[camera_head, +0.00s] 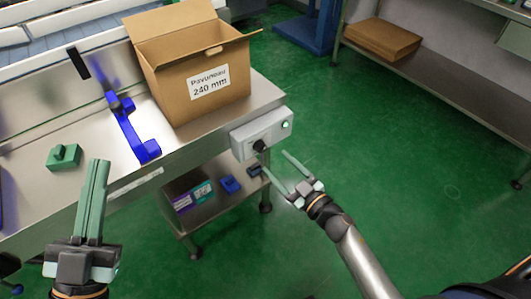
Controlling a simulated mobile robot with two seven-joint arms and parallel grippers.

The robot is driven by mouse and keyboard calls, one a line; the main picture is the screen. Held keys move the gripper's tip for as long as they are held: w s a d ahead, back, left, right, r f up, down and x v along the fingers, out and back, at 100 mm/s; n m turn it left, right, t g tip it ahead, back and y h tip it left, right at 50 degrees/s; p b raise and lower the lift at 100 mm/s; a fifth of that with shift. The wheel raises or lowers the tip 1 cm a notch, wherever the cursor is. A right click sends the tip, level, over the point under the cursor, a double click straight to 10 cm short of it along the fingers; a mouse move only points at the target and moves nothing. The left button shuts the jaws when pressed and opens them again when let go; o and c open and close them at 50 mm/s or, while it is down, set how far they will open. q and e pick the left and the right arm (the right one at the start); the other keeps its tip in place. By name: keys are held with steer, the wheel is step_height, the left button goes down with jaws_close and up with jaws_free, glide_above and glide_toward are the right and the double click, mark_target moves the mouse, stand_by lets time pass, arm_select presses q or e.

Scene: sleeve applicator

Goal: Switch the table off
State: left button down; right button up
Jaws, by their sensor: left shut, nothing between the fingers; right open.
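The steel table (184,144) fills the left of the head view. A grey control box (243,146) is fixed to its right front corner, with a black rotary knob (259,146) and a small green light or button (286,124). My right gripper (276,163) is open and empty, just in front of and below the box, its fingers pointing towards it. I cannot tell whether a finger touches the box. My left gripper (98,163) is shut and empty, raised in front of the table's left part.
An open cardboard box (240,84) stands on the table beside a blue fixture (128,130) and a green block (64,157). A lower shelf (212,211) holds small items. A rack with flat brown cardboard (381,39) stands at the back right. The green floor between is clear.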

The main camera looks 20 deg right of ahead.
mark_target(263, 149)
arm_select(q)
steer(key=shift+s+d+r+m+h+b, duration=0.15)
steer(key=shift+s+r+m+h+b, duration=0.1)
steer(key=shift+s+r+m+h, duration=0.85)
steer(key=shift+s+d+r+m+h+b, duration=0.2)
steer(key=shift+s+r+m+h, duration=0.55)
steer(key=shift+r+h, duration=0.5)
arm_select(e)
steer(key=shift+x, duration=3.2)
arm_select(q)
steer(key=shift+f, duration=0.1)
arm_select(e)
steer(key=shift+f, duration=0.1)
jaws_close()
